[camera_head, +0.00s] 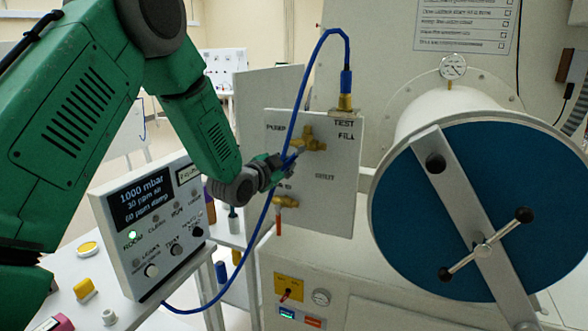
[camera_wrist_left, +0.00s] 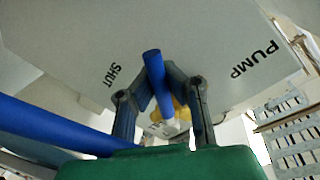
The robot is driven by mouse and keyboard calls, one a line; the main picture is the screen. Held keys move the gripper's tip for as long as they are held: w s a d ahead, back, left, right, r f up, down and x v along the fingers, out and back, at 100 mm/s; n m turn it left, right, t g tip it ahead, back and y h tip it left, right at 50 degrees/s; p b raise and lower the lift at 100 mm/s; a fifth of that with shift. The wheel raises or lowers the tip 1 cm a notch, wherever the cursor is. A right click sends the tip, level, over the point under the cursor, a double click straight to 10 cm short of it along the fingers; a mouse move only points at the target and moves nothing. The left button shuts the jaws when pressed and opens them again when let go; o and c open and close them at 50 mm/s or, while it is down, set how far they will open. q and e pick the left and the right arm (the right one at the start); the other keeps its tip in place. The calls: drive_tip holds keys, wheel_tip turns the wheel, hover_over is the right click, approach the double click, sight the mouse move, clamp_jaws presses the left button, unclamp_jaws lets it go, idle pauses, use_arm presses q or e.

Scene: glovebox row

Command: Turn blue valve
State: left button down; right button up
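The blue valve handle (camera_wrist_left: 153,68) stands between the two fingers of my left gripper (camera_wrist_left: 161,82) in the left wrist view. Both finger pads appear to lie against its sides. The handle joins a brass valve body (camera_wrist_left: 184,108), partly hidden behind the fingers, between the printed words SHUT and PUMP. In the head view the left gripper (camera_head: 284,161) reaches the brass fitting (camera_head: 311,141) on the white valve panel (camera_head: 338,195), and the handle is mostly hidden there. My right gripper is in neither view.
A blue hose (camera_head: 268,205) runs close past the gripper up to a brass port (camera_head: 345,103). A lower brass valve with a red handle (camera_head: 278,222) sits below. A display box (camera_head: 150,225) stands left, and a round blue hatch (camera_head: 430,235) right.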

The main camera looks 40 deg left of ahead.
use_arm(q)
drive_tip(key=shift+s+a+r+m, duration=0.15)
drive_tip(key=shift+a+r+m, duration=0.2)
drive_tip(key=shift+m, duration=0.55)
drive_tip(key=shift+a+r+m+g+y+b, duration=0.2)
drive_tip(key=shift+r+m+y, duration=0.1)
drive_tip(key=shift+m, duration=0.25)
drive_tip(key=shift+a+r+m+g+y+b, duration=0.15)
drive_tip(key=shift+r+m+y, duration=0.15)
drive_tip(key=shift+m, duration=0.25)
drive_tip(key=shift+s+a+r+m+g+y+b, duration=0.2)
drive_tip(key=shift+r+m+b, duration=0.3)
drive_tip(key=shift+m, duration=0.55)
drive_tip(key=shift+w+a+r+m+g+y+b, duration=0.1)
drive_tip(key=shift+r+m+y+b, duration=0.4)
drive_tip(key=shift+m, duration=0.55)
drive_tip(key=shift+r, duration=0.1)
drive_tip(key=c, duration=1.7)
unclamp_jaws()
drive_tip(key=shift+s, duration=0.1)
drive_tip(key=shift+o, duration=0.7)
drive_tip(key=shift+d+r, duration=0.15)
drive_tip(key=shift+r, duration=0.05)
